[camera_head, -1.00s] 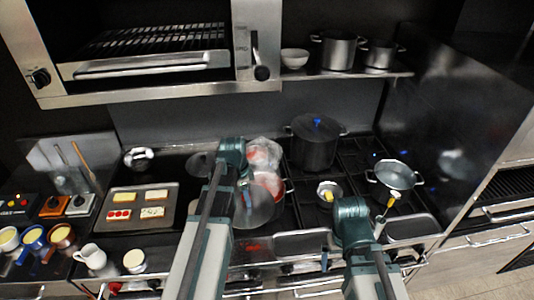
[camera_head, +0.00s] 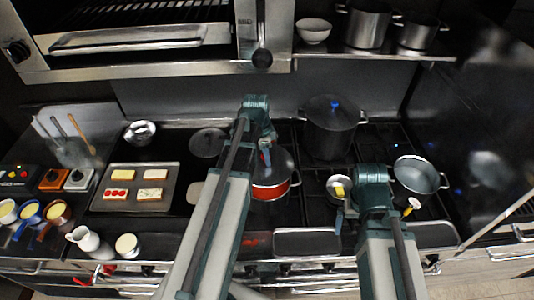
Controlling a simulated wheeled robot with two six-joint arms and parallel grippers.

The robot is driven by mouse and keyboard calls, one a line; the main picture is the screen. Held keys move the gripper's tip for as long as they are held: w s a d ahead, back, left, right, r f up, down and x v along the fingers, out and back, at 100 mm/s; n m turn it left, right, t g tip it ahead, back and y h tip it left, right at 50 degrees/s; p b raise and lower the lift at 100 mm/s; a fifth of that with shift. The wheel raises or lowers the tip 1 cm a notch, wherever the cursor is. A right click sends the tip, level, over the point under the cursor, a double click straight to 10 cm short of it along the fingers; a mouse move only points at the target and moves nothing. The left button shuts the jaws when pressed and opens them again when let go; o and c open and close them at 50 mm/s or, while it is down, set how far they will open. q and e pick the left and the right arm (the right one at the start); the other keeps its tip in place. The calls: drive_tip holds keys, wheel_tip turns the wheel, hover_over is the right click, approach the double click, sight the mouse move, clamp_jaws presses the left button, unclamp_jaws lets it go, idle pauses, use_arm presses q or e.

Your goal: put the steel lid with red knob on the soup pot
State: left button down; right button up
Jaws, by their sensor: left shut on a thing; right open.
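The steel lid with red knob (camera_head: 284,163) is a grey disc at the middle of the head view, partly hidden by my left arm. My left gripper (camera_head: 266,153) is shut on its knob, which is mostly hidden. The lid lies level over the red soup pot (camera_head: 272,193), covering its mouth; I cannot tell whether it rests fully on the rim. My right gripper (camera_head: 375,188) is open and empty over the front right of the stove, apart from the pot; its fingertips are hard to make out.
A tall dark pot (camera_head: 330,140) with a blue-knobbed lid stands close behind, to the right. A small pan (camera_head: 339,187) and a steel pot (camera_head: 418,177) are further right. Another lid (camera_head: 208,142) and a food tray (camera_head: 133,172) lie left. A shelf (camera_head: 380,52) overhangs the back.

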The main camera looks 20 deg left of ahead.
use_arm(q)
drive_tip(key=shift+w+f+b, duration=0.1)
drive_tip(key=shift+f+b, duration=0.65)
drive_tip(key=shift+f, duration=0.2)
wheel_tip(320, 180, down, 5)
drive_tip(key=b, duration=0.5)
drive_tip(key=shift+f+b, duration=0.2)
drive_tip(key=shift+b, duration=0.1)
drive_tip(key=shift+f+b, duration=0.6)
drive_tip(key=shift+f, duration=0.05)
idle(1.4)
unclamp_jaws()
idle(0.5)
drive_tip(key=shift+r, duration=0.15)
drive_tip(key=shift+r+p, duration=3.45)
drive_tip(key=shift+p, duration=0.1)
